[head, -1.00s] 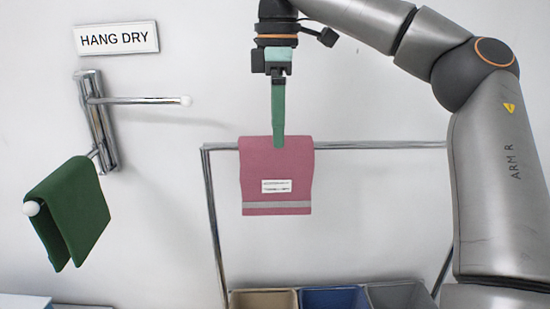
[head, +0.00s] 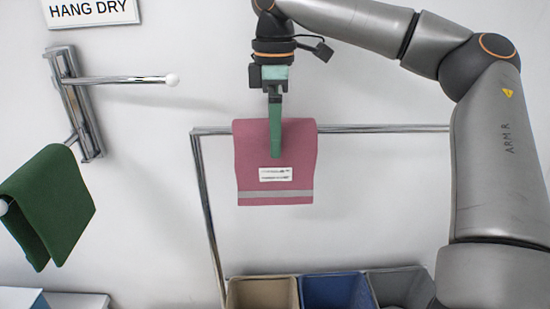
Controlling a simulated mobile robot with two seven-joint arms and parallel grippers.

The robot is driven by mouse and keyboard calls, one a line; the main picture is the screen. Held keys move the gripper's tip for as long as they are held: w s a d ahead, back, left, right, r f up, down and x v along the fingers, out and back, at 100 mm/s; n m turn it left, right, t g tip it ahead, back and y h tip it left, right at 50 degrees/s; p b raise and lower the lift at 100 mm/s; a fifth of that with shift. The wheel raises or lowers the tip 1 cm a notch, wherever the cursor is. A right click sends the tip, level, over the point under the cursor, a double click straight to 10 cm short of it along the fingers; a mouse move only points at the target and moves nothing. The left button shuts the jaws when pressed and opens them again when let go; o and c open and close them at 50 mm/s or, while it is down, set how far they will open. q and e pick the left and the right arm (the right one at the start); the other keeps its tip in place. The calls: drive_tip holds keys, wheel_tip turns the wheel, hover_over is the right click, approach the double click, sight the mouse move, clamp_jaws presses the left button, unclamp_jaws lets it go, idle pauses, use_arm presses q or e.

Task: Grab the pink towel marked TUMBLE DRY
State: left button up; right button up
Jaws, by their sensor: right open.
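The pink towel (head: 250,165) hangs folded over the horizontal metal rail (head: 385,129) in the middle of the head view. It has a grey stripe near its lower edge and a small white label (head: 276,174) whose print is too small to read. My right gripper (head: 275,150) points straight down in front of the towel's upper half, its green fingers just above the label. It is open; the fingers line up edge-on, so the gap between them does not show. I cannot tell whether they touch the cloth. My left gripper is not in view.
A green towel (head: 50,205) hangs on a wall rack arm at the left. Another rack arm (head: 125,80) is bare, below a HANG DRY sign (head: 92,10). Beige (head: 262,293), blue (head: 335,290) and grey (head: 400,287) bins stand below the rail.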

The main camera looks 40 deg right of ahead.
sight(275, 162)
wheel_tip(275, 162, down, 5)
drive_tip(key=shift+s+f, duration=0.1)
drive_tip(key=shift+s, duration=0.05)
drive_tip(key=shift+c, duration=0.2)
clamp_jaws()
idle(0.7)
